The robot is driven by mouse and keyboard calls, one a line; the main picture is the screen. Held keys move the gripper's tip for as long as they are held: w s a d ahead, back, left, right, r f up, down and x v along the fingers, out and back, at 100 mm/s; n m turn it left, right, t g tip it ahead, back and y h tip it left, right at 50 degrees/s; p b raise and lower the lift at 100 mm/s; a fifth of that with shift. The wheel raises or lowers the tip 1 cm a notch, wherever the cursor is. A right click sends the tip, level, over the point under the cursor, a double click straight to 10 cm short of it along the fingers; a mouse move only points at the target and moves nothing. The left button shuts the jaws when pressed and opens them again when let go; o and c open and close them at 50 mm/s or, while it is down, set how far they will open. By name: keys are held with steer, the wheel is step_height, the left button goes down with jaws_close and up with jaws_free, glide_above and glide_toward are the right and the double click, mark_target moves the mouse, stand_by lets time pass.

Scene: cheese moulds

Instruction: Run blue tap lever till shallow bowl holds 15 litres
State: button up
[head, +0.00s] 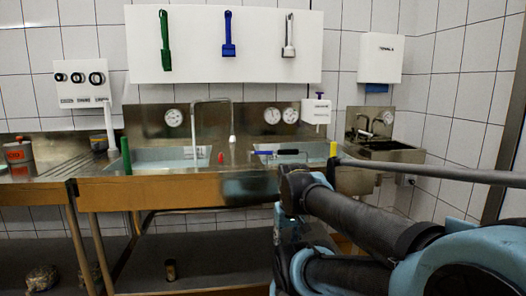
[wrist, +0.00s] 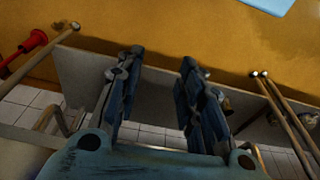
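Two sink bowls are set into the counter: a left bowl (head: 150,156) and a right bowl (head: 268,160), both holding pale bluish water. I cannot tell which is shallower. A tall curved tap (head: 193,125) stands between them. A blue and dark horizontal bar (head: 288,152) shows at the right bowl; whether it is the blue tap lever is unclear. A small red piece (head: 220,157) stands near the tap base. My gripper (head: 248,187) is in front of the counter edge. In the wrist view its two blue fingers (wrist: 157,62) are apart, with nothing between them.
Round gauges (head: 173,117) sit on the steel backsplash. A green post (head: 126,155) and a yellow post (head: 333,149) stand at the counter. Brushes hang on a white board (head: 265,60). A hand basin (head: 385,150) is at right. The wrist view shows a red object (wrist: 28,52) at left.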

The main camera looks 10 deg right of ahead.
steer(key=w+r+n, duration=0.7)
steer(key=w+r, duration=1.1)
steer(key=r, duration=0.4)
steer(key=w+r+n, duration=0.4)
steer(key=w+r, duration=0.3)
steer(key=w, duration=0.4)
steer(key=w+r+n, duration=0.5)
steer(key=w+r, duration=0.2)
steer(key=w, duration=0.4)
steer(key=w+f, duration=0.1)
steer(key=f, duration=0.4)
steer(key=w+f, duration=0.1)
steer(key=f, duration=0.4)
steer(key=w+f, duration=0.1)
steer(key=f, duration=0.5)
steer(key=shift+w, duration=0.2)
jaws_close()
